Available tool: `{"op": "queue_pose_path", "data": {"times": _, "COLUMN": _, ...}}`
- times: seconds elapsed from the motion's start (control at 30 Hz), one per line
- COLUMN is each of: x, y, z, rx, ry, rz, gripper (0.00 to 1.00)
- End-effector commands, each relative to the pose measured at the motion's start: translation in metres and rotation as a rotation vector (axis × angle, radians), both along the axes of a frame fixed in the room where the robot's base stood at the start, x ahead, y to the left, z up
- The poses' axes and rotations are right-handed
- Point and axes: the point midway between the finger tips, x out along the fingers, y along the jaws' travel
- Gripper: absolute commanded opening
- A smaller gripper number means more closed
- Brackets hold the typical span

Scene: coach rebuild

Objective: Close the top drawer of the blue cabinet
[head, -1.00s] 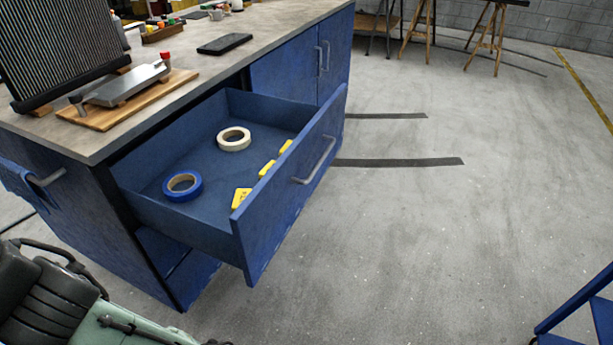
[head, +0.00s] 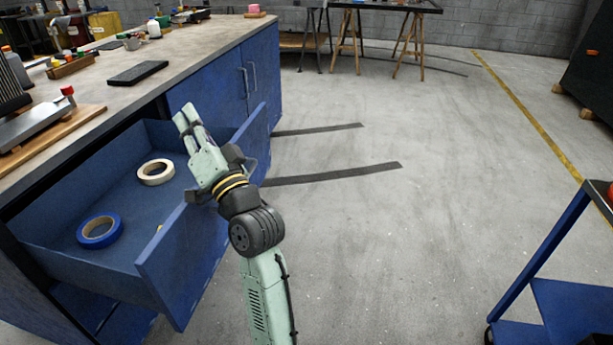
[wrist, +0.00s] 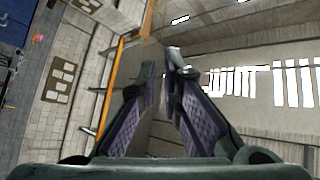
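The blue cabinet (head: 262,72) stands at the left in the head view. Its top drawer (head: 185,262) is pulled well out. A white tape roll (head: 155,172) and a blue tape roll (head: 99,231) lie in it.
The worktop (head: 195,62) carries a black flat device (head: 138,73), bottles and a wooden board (head: 65,128). A blue cart (head: 545,260) stands at the right. Trestles (head: 345,45) stand at the back. The floor between cabinet and cart is clear.

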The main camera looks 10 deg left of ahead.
Motion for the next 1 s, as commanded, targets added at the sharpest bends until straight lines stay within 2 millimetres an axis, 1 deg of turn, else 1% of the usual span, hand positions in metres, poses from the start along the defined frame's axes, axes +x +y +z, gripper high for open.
{"op": "queue_pose_path", "data": {"times": 0.03, "x": 0.021, "y": -0.014, "z": -0.031, "rx": -0.003, "ry": 0.093, "rz": 0.005, "gripper": 0.02}}
{"op": "queue_pose_path", "data": {"times": 0.07, "x": 0.031, "y": -0.022, "z": -0.046, "rx": 0.0, "ry": 0.146, "rz": 0.009, "gripper": 0.0}}
{"op": "queue_pose_path", "data": {"times": 0.1, "x": 0.043, "y": -0.034, "z": -0.067, "rx": 0.007, "ry": 0.217, "rz": 0.017, "gripper": 0.0}}
{"op": "queue_pose_path", "data": {"times": 0.17, "x": 0.059, "y": -0.051, "z": -0.098, "rx": 0.021, "ry": 0.322, "rz": 0.027, "gripper": 0.0}}
{"op": "queue_pose_path", "data": {"times": 0.2, "x": 0.068, "y": -0.064, "z": -0.118, "rx": 0.033, "ry": 0.39, "rz": 0.034, "gripper": 0.0}}
{"op": "queue_pose_path", "data": {"times": 0.27, "x": 0.079, "y": -0.084, "z": -0.148, "rx": 0.057, "ry": 0.491, "rz": 0.043, "gripper": 0.0}}
{"op": "queue_pose_path", "data": {"times": 0.3, "x": 0.084, "y": -0.098, "z": -0.168, "rx": 0.076, "ry": 0.558, "rz": 0.048, "gripper": 0.0}}
{"op": "queue_pose_path", "data": {"times": 0.4, "x": 0.093, "y": -0.129, "z": -0.211, "rx": 0.126, "ry": 0.703, "rz": 0.062, "gripper": 0.0}}
{"op": "queue_pose_path", "data": {"times": 0.5, "x": 0.094, "y": -0.151, "z": -0.239, "rx": 0.168, "ry": 0.804, "rz": 0.075, "gripper": 0.0}}
{"op": "queue_pose_path", "data": {"times": 0.6, "x": 0.096, "y": -0.16, "z": -0.25, "rx": 0.19, "ry": 0.848, "rz": 0.082, "gripper": 0.0}}
{"op": "queue_pose_path", "data": {"times": 0.67, "x": 0.098, "y": -0.158, "z": -0.251, "rx": 0.193, "ry": 0.854, "rz": 0.085, "gripper": 0.0}}
{"op": "queue_pose_path", "data": {"times": 0.77, "x": 0.107, "y": -0.149, "z": -0.25, "rx": 0.192, "ry": 0.853, "rz": 0.085, "gripper": 0.0}}
{"op": "queue_pose_path", "data": {"times": 0.87, "x": 0.121, "y": -0.136, "z": -0.248, "rx": 0.191, "ry": 0.851, "rz": 0.086, "gripper": 0.0}}
{"op": "queue_pose_path", "data": {"times": 1.0, "x": 0.143, "y": -0.114, "z": -0.248, "rx": 0.191, "ry": 0.851, "rz": 0.086, "gripper": 0.0}}
